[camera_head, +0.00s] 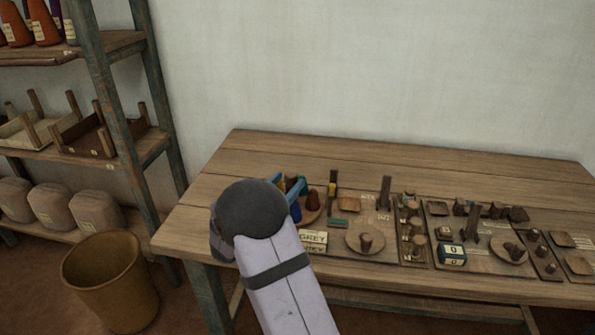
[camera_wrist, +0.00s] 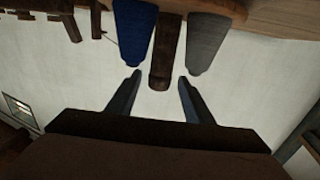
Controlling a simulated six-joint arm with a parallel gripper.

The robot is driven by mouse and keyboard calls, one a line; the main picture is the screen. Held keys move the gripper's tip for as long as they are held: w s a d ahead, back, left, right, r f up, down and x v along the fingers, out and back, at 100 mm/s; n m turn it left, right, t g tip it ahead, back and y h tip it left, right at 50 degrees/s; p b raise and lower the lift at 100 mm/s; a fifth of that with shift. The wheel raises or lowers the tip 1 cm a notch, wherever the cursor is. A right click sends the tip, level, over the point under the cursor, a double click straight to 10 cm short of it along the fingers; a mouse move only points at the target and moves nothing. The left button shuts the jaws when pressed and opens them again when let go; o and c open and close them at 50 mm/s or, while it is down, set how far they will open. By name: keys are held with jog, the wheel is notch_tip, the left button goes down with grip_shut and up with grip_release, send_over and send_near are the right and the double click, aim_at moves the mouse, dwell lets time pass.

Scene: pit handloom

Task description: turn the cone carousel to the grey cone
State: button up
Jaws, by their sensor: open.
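The cone carousel (camera_head: 313,216) stands at the left end of the table, with a dark blue cone (camera_head: 295,212) and a red-brown cone (camera_head: 313,200) showing on it. My arm hides part of it. My gripper (camera_head: 287,183) is at the carousel, partly hidden behind my wrist. In the wrist view, the blue cone (camera_wrist: 133,30) and the grey cone (camera_wrist: 207,42) hang into the picture from the top. A dark brown post (camera_wrist: 166,48) is between them. My open fingers (camera_wrist: 160,77) are on either side of the post's end, with gaps visible on both sides.
A label reading GREY (camera_head: 313,237) is at the table's front edge. Right of the carousel are a round plate with a knob (camera_head: 366,242) and several wooden fittings. A shelf (camera_head: 100,70) and a bin (camera_head: 112,280) stand at the left.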

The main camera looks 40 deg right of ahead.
jog(key=shift+p+x, duration=0.6)
jog(key=shift+x, duration=2.8)
grip_shut()
